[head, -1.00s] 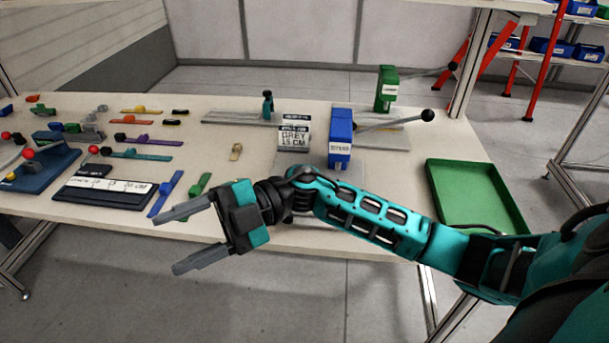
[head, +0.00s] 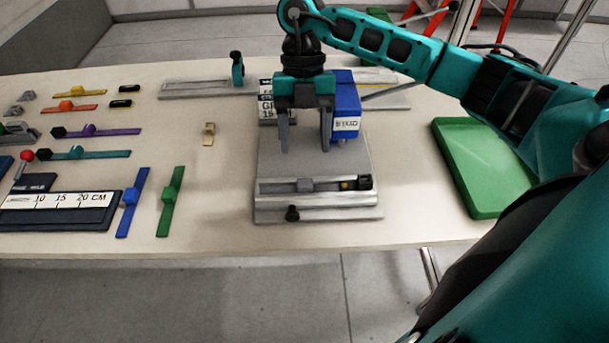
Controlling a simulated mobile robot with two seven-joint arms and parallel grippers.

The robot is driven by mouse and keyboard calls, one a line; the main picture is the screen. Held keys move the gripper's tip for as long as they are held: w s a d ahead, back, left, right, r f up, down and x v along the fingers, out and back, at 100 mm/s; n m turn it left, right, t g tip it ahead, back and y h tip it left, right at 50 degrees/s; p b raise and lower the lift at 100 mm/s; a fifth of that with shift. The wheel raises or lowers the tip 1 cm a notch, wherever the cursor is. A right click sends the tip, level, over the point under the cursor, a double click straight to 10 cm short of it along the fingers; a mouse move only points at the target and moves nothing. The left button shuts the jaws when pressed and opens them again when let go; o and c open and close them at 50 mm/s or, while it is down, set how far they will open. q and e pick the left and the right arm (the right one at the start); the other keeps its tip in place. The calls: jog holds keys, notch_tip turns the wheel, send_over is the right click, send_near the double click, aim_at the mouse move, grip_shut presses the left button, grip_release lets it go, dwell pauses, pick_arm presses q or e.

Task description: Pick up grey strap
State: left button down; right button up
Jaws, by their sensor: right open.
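A thin grey strip with a small grey block on it (head: 305,185) lies along the rail of a grey fixture (head: 313,160); it looks like the grey strap, though it is hard to tell from the rail. My right gripper (head: 305,146) points down over the back part of the fixture plate, behind the rail. Its two fingers are apart with nothing between them. It partly hides a sign (head: 266,105) and stands in front of the blue press block (head: 346,105). My left gripper is out of view.
Blue (head: 132,202) and green (head: 170,202) straps lie left of the fixture, with several other coloured straps beyond. A length gauge (head: 65,208) is at the left. A green tray (head: 480,170) is at the right. A tan clip (head: 208,134) stands alone mid-table.

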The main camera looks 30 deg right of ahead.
aim_at(305, 182)
jog(key=x, duration=0.7)
jog(key=shift+a+f, duration=0.15)
jog(key=shift+f, duration=0.1)
jog(key=shift+c, duration=0.2)
jog(key=c, duration=1.1)
